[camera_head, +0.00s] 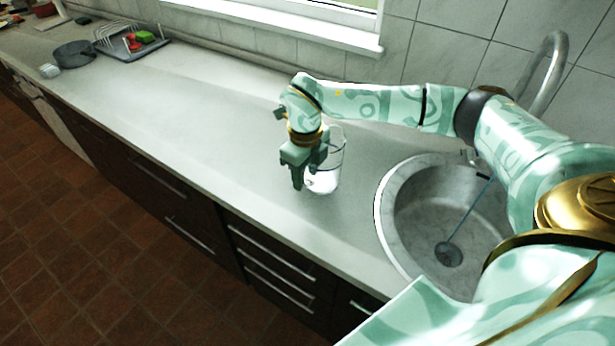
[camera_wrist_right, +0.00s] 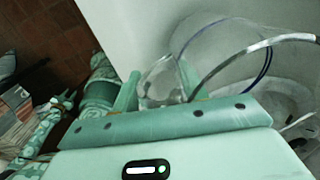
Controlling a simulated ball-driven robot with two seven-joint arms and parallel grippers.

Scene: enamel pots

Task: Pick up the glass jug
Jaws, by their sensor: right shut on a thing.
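The clear glass jug (camera_head: 336,162) is upright at the counter, left of the sink; I cannot tell whether its base touches the counter. My right gripper (camera_head: 307,176) points down at the jug's left side and hides part of it. In the right wrist view, my right gripper (camera_wrist_right: 158,86) has its two green fingers on either side of a glass part that looks like the handle, and it is shut on the jug. The jug's round rim (camera_wrist_right: 268,58) opens beyond the fingers there. My left gripper does not show in the head view.
The round metal sink (camera_head: 385,215) with a curved faucet (camera_head: 555,62) lies right of the jug. The counter (camera_head: 215,125) is clear to the left. A dish rack (camera_head: 128,42) and a dark pot (camera_head: 75,54) stand at its far left end. A tiled wall runs behind.

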